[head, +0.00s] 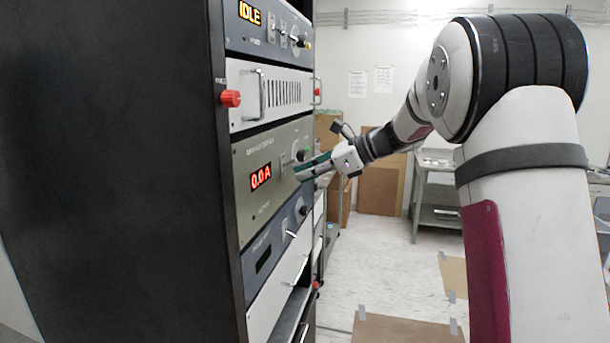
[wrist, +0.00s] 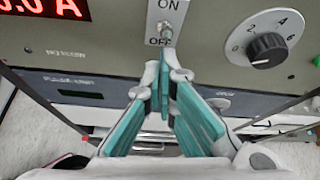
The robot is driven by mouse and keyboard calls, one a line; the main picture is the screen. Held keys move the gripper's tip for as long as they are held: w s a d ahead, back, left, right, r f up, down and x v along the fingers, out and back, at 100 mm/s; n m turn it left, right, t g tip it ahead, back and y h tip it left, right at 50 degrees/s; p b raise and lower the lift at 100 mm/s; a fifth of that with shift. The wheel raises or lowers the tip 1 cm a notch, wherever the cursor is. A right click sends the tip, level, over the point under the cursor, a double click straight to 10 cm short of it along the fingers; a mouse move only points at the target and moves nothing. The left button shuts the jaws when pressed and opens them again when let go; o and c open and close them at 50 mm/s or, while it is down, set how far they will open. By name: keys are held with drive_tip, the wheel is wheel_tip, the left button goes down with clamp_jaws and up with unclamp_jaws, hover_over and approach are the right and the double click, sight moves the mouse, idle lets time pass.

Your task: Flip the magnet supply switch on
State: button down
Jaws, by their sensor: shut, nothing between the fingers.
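The magnet supply panel (head: 243,160) is a grey-green unit in the rack with a red display reading 0.0 A (head: 261,177). Its toggle switch (wrist: 167,34) sits on a light plate marked ON above and OFF below, and its small metal lever shows just above my fingertips in the wrist view. The lever seems to point down toward OFF. My gripper (wrist: 166,66) is shut and empty, with its teal fingers just below the switch. It also shows at the panel in the head view (head: 301,173). Whether the fingertips touch the lever I cannot tell.
A black dial (wrist: 269,49) is right of the switch. A unit with a red knob (head: 231,98) and a handle is above, and an IDLE display (head: 250,13) tops the rack. Another panel with a dark display (head: 263,259) is below.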

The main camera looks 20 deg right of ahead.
drive_tip(key=shift+r, duration=0.1)
drive_tip(key=shift+r, duration=0.8)
drive_tip(key=shift+r, duration=0.1)
